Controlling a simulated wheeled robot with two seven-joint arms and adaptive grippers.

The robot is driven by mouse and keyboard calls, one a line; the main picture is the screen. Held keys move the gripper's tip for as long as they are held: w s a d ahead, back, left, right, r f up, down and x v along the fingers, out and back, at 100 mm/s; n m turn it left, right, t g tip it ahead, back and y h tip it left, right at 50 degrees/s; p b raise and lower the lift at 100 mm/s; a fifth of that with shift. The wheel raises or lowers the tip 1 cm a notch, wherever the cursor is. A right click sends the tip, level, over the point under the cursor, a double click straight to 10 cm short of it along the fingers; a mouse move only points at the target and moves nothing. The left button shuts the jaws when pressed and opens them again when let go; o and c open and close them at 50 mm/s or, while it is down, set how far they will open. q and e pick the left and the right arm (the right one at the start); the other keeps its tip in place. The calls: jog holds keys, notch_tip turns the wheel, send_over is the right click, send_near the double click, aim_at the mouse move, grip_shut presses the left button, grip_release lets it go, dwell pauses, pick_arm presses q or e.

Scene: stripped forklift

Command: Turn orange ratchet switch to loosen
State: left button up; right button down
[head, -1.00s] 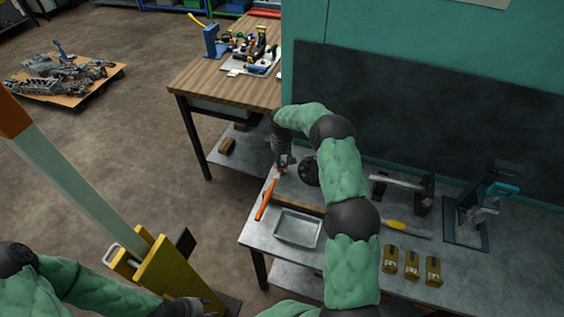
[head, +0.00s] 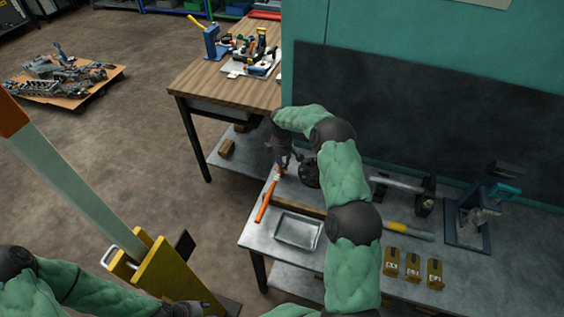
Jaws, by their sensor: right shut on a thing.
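The ratchet with the orange handle (head: 267,200) is at the left end of the grey metal bench. Its handle points toward the front left and its upper end is at my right gripper (head: 281,166). My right gripper points down and is shut on the ratchet's upper end. The fingers hide that end, and the switch itself is too small to make out. My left gripper (head: 190,309) is low in the picture beside the yellow forklift part, partly cut off by the bottom edge. Its fingers cannot be made out.
An empty metal tray (head: 297,231) lies just right of the ratchet. A round black part (head: 309,173) is beside my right gripper. A yellow-handled tool (head: 398,230), several yellow blocks (head: 412,267) and a dark vise-like stand (head: 468,222) are farther right. A wooden table (head: 230,80) stands behind.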

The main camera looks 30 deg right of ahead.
jog(key=c, duration=0.9)
grip_release()
notch_tip(320, 180, up, 12)
